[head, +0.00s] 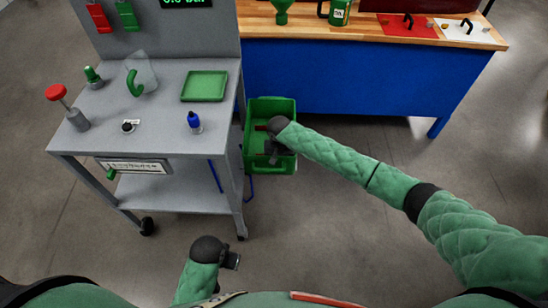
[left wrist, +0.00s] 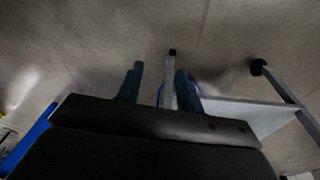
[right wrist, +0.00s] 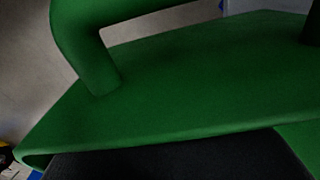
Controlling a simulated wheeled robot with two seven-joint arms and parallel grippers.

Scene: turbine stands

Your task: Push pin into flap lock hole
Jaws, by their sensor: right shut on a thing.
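My right gripper (head: 272,152) is over the green crate (head: 291,107) beside the cart. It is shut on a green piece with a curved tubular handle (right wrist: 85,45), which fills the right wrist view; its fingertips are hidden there. I cannot tell whether this piece is part of the crate. A clear flap-like panel (head: 147,65) with a green curved handle (head: 132,85) stands on the grey cart. I cannot identify the pin or lock hole with certainty; a small green piece (head: 111,174) shows beside the cart's front label. My left gripper (left wrist: 158,85) is open and empty, low in front of the cart.
A blue workbench (head: 330,75) stands behind the crate. Floor right of the crate is clear.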

